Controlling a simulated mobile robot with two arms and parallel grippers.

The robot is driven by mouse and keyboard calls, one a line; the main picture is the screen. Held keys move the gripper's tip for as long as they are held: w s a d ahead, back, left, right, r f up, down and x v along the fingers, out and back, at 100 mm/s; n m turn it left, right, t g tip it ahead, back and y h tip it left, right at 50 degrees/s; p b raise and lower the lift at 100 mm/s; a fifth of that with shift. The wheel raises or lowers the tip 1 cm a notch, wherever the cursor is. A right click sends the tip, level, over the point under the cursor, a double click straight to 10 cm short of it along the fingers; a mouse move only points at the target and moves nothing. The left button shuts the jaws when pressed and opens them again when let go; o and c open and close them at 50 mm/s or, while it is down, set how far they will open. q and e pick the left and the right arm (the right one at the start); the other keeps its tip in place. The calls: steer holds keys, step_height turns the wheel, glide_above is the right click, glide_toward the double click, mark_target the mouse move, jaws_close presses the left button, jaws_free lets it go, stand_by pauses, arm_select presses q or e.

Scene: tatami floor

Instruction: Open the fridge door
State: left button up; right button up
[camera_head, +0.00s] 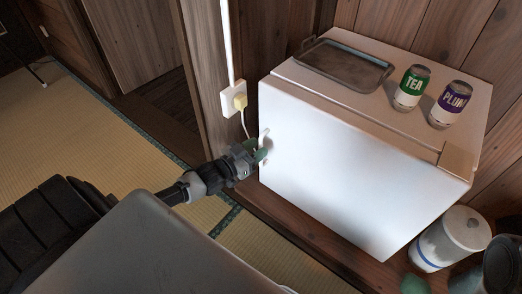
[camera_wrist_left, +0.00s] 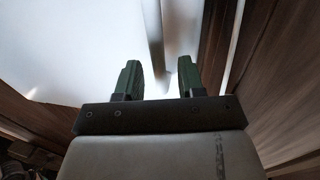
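The small white fridge (camera_head: 345,165) stands on a wooden ledge against the wall. Its front door looks shut. A pale handle (camera_head: 264,136) is at the left edge of the door. My left gripper (camera_head: 264,152) is at this handle, its green fingertips close to the door. In the left wrist view, the two green fingers (camera_wrist_left: 160,78) are apart, and the vertical handle bar (camera_wrist_left: 155,40) shows between them and beyond. I cannot tell whether a finger touches it. My right gripper is not in view.
A metal tray (camera_head: 345,66), a green TEA can (camera_head: 411,87) and a purple PLUM can (camera_head: 450,104) stand on the fridge. A white canister (camera_head: 450,240) stands at its lower right. A wall socket with a plug (camera_head: 238,100) is left of it. Tatami floor (camera_head: 90,140) lies open at left.

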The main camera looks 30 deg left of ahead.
arm_select(q)
steer(key=shift+x, duration=1.05)
steer(key=shift+c, duration=0.2)
jaws_close()
